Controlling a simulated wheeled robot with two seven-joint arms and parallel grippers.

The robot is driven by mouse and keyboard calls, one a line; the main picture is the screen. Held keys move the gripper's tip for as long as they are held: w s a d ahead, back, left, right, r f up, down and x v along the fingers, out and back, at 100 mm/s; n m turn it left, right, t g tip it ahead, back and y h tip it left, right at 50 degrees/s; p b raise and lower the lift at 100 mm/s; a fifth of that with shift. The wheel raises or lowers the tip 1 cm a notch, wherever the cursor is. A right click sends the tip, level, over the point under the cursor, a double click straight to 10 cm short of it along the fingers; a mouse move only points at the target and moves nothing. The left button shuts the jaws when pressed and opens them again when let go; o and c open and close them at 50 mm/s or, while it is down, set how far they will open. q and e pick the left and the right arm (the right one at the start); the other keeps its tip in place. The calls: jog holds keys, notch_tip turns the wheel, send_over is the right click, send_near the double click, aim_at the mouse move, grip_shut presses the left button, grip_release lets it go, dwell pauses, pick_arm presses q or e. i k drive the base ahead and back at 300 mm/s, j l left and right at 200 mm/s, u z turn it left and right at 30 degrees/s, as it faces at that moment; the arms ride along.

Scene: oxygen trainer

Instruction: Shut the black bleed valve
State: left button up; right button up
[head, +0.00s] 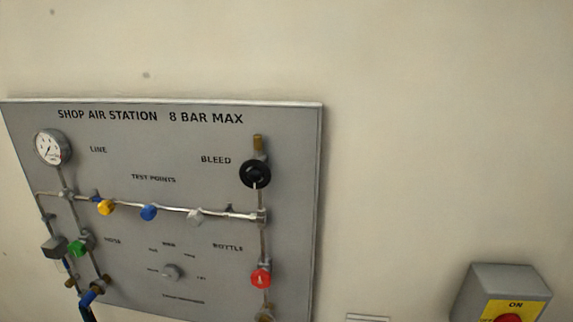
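The black bleed valve (255,174) is a round black handwheel on the right side of the grey panel (200,265), beside the printed word BLEED. It sits on a vertical pipe below a brass fitting (258,144). A light pointer mark shows at its lower middle. I cannot tell from this view whether the valve is open or shut. Neither of my grippers shows in the head view.
The panel also carries a gauge (52,147), yellow (106,207), blue (149,212) and green (76,248) knobs, and a red knob (261,278) below the bleed valve. A grey switch box (497,277) is at lower right. The wall between is mostly bare.

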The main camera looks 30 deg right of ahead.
aim_at(254, 174)
jog(key=k+l, duration=0.15)
jog(key=l, duration=0.15)
jog(key=k+l, duration=0.35)
jog(key=l, duration=0.3)
jog(key=k+l, duration=0.1)
jog(key=l, duration=0.25)
jog(key=k+l+u, duration=0.1)
jog(key=l, duration=0.25)
jog(key=k+l, duration=0.15)
jog(key=l, duration=0.25)
jog(key=k+l, duration=0.1)
jog(key=l, duration=0.25)
jog(key=u, duration=0.05)
